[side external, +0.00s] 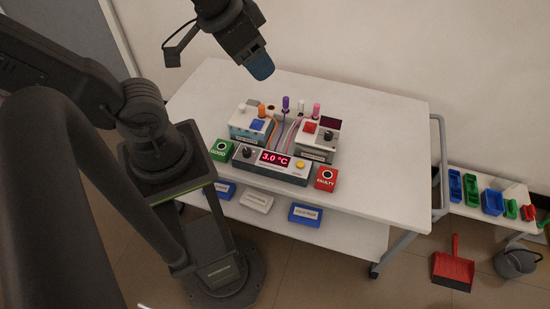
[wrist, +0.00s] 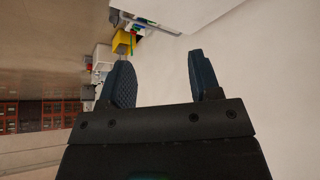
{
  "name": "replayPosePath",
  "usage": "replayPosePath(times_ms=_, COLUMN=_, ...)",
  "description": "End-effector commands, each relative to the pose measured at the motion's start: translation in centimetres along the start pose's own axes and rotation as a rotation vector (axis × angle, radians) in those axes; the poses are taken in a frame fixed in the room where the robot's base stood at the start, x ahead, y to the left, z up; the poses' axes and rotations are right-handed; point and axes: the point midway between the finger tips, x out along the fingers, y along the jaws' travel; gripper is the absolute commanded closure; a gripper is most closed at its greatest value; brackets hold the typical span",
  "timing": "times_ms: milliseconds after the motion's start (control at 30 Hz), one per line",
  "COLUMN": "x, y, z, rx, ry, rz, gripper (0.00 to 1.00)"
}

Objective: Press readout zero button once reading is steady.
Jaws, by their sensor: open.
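The readout (side external: 275,158) is a grey box at the front of the white table, its red display showing 3.0 °C. A yellow button (side external: 300,164) sits on its right side and a black knob (side external: 247,151) on its left. I cannot read which control is the zero button. My gripper (side external: 261,68) hangs high above the back of the table, well apart from the readout. In the wrist view its two dark blue fingers (wrist: 160,80) are spread with nothing between them; the readout is not visible there.
A green GOOD block (side external: 221,150) and a red FAULTY block (side external: 326,178) flank the readout. Behind it stand two instrument boxes (side external: 250,122) (side external: 318,139) with wires and coloured plugs (side external: 286,104). The table's right side (side external: 390,150) is clear.

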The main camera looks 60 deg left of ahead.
Motion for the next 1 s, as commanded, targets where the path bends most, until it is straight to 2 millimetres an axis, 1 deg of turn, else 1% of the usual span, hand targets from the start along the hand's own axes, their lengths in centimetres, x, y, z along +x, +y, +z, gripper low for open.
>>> replayPosePath(times_ms=33, x=0.0, y=0.0, z=0.0, rx=0.0, ry=0.0, rz=0.0, gripper=0.48)
replayPosePath(times_ms=67, x=0.0, y=0.0, z=0.0, rx=0.0, ry=0.0, rz=0.0, gripper=0.51)
replayPosePath(times_ms=567, x=0.0, y=0.0, z=0.0, rx=0.0, ry=0.0, rz=0.0, gripper=0.98)
replayPosePath(times_ms=600, x=0.0, y=0.0, z=0.0, rx=0.0, ry=0.0, rz=0.0, gripper=1.0)
replayPosePath(times_ms=1000, x=0.0, y=0.0, z=0.0, rx=0.0, ry=0.0, rz=0.0, gripper=1.0)
